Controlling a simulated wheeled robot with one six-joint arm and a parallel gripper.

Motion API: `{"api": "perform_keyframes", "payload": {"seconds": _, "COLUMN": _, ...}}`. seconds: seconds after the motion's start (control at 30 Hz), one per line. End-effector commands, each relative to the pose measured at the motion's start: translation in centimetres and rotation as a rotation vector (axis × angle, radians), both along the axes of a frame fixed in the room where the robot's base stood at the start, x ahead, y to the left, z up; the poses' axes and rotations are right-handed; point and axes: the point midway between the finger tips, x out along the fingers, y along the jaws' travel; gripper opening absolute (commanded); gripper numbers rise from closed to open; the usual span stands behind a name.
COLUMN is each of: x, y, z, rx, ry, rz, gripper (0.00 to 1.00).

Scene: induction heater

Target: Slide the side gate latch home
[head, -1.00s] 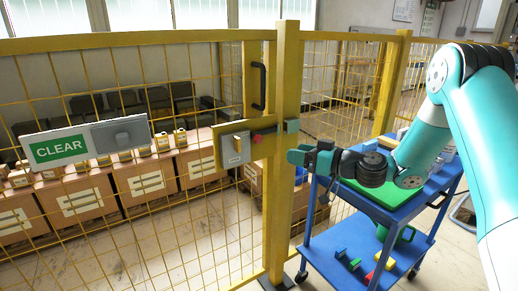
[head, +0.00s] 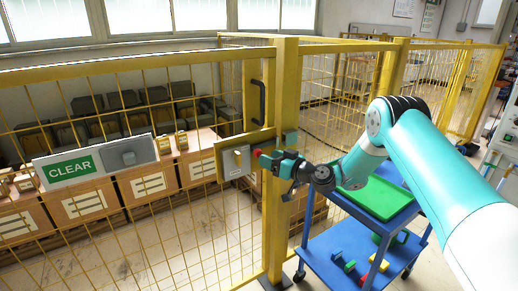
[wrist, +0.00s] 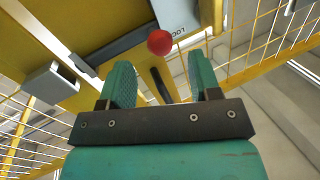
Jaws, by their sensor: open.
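The side gate latch is a plate (head: 222,158) on the yellow gate, with a grey lock box (head: 237,162) and a red knob (head: 257,153) to its right. In the wrist view the red knob (wrist: 159,42) shows just beyond the fingertips, in line with the gap between them. My gripper (head: 268,160) is at the knob's right side in the head view. Its two green fingers (wrist: 160,78) are open with nothing between them that I can make out as held.
A black handle (head: 259,102) is on the gate above the latch. A blue cart (head: 345,245) with a green tray (head: 378,203) stands under my arm. Boxes are behind the mesh.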

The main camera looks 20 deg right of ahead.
Motion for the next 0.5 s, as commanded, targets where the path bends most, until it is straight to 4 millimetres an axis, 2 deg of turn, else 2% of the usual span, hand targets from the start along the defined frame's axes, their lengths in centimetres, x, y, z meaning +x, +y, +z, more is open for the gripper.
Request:
{"api": "perform_keyframes", "payload": {"seconds": 0.2, "x": 3.0, "y": 2.3, "z": 0.1, "rx": -0.002, "ry": -0.001, "rz": 0.003, "gripper": 0.57}}
{"api": "perform_keyframes", "payload": {"seconds": 0.5, "x": 4.3, "y": 3.2, "z": 0.0, "rx": 0.000, "ry": 0.001, "rz": 0.000, "gripper": 0.57}}
